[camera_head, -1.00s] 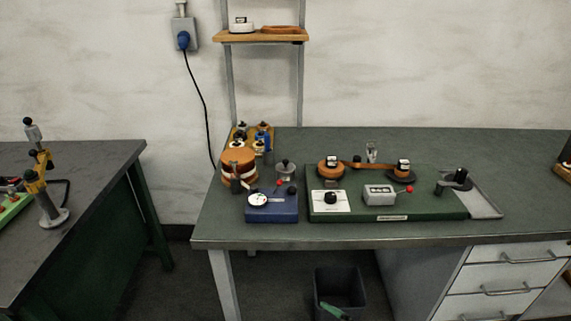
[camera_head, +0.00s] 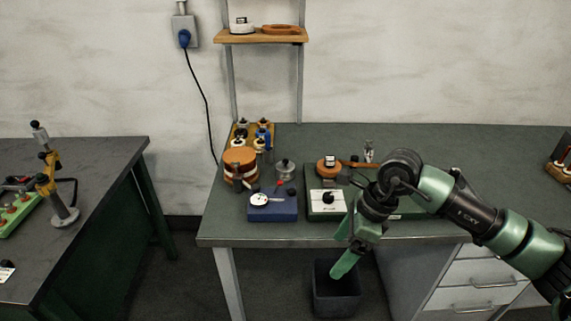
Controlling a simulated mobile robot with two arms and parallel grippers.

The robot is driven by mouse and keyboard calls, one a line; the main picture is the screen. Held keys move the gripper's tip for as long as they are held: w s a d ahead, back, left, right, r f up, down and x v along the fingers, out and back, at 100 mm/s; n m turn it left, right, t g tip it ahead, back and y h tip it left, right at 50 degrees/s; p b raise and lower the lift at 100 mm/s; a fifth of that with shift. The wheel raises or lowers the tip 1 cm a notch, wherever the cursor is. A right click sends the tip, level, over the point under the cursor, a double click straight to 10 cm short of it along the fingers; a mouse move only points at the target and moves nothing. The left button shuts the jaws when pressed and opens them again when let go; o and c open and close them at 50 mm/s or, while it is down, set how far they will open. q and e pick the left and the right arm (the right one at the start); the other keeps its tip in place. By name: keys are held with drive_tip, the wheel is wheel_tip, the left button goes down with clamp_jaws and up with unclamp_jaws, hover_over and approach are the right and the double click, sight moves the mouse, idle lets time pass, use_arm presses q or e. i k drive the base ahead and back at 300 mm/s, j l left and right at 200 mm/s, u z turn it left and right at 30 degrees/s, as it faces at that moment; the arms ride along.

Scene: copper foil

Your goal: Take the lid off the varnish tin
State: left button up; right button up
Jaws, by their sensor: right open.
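A small silver tin with a dark knob on top (camera_head: 285,170) stands on the workbench, behind the blue box and right of the copper rolls; it looks like the varnish tin, but no label can be read. Its lid appears to be on. My right gripper (camera_head: 345,247) is open and empty. It hangs at the bench's front edge, in front and to the right of the tin, with its green fingers pointing down and left. My right arm hides part of the green machine. My left gripper is not in view.
A blue box with a dial (camera_head: 272,206) sits in front of the tin. Stacked copper rolls (camera_head: 240,160) stand left of it, with small bottles on a wooden rack (camera_head: 250,134) behind. The green machine (camera_head: 322,208) is to the right. A dark bin (camera_head: 335,296) stands below.

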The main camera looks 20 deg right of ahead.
sight(284, 166)
drive_tip(key=i, duration=1.5)
